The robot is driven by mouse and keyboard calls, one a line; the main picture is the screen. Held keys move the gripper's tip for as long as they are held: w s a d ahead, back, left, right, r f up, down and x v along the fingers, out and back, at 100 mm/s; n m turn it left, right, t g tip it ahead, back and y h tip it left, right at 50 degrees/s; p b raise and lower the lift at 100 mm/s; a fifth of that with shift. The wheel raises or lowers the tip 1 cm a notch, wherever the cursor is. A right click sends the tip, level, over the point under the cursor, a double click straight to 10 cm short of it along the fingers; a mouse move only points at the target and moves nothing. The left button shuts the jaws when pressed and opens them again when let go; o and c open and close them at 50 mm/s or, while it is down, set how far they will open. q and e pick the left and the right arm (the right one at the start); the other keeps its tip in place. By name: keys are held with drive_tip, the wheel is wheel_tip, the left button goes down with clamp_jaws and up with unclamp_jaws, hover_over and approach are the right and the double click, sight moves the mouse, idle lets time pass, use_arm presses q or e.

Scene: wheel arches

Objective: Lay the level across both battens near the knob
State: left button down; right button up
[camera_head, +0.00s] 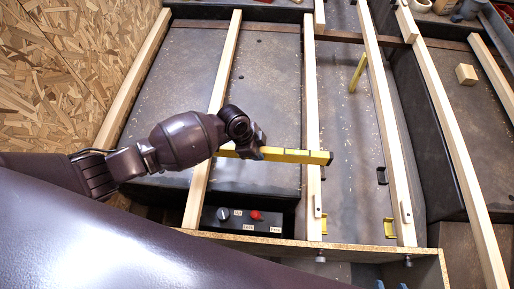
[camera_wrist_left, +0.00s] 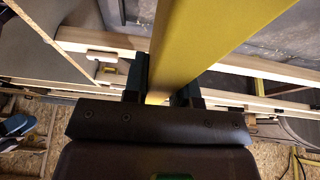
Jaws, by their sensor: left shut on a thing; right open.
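The yellow level (camera_head: 300,156) is held in my left gripper (camera_head: 258,150). It lies crosswise in the head view, over the left batten (camera_head: 223,75) and the middle batten (camera_head: 311,95). I cannot tell whether it touches them. In the left wrist view, the level (camera_wrist_left: 215,35) runs up and right from between the shut fingers (camera_wrist_left: 163,92). A dark knob (camera_head: 222,213) and a red knob (camera_head: 256,215) sit on a black panel between these battens, nearer than the level. Two blue tips (camera_head: 391,285), apparently my right gripper's, show apart at the bottom edge.
More battens (camera_head: 385,110) run lengthwise to the right. A yellow strip (camera_head: 358,72) stands between two of them. Small yellow brackets (camera_head: 389,228) sit near the wooden front board (camera_head: 290,243). A wood block (camera_head: 466,74) lies at right. A chipboard wall (camera_head: 70,60) bounds the left.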

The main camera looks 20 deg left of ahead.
use_arm(q)
drive_tip(key=shift+f+b, duration=0.35)
drive_tip(key=shift+f, duration=0.6)
drive_tip(key=shift+s+f+b, duration=0.1)
drive_tip(key=shift+f+b, duration=0.6)
drive_tip(key=shift+f, duration=0.65)
wheel_tip(320, 180, down, 3)
drive_tip(key=shift+f+b, duration=0.15)
drive_tip(key=shift+b, duration=0.7)
use_arm(e)
drive_tip(key=shift+w+a+n+t, duration=0.35)
drive_tip(key=shift+w+n, duration=0.25)
drive_tip(key=shift+w, duration=0.3)
drive_tip(key=shift+w, duration=0.15)
drive_tip(key=shift+f, duration=0.15)
use_arm(q)
drive_tip(key=c, duration=0.8)
unclamp_jaws()
drive_tip(key=shift+f, duration=0.1)
drive_tip(key=shift+c, duration=0.2)
use_arm(e)
drive_tip(key=shift+s, duration=0.25)
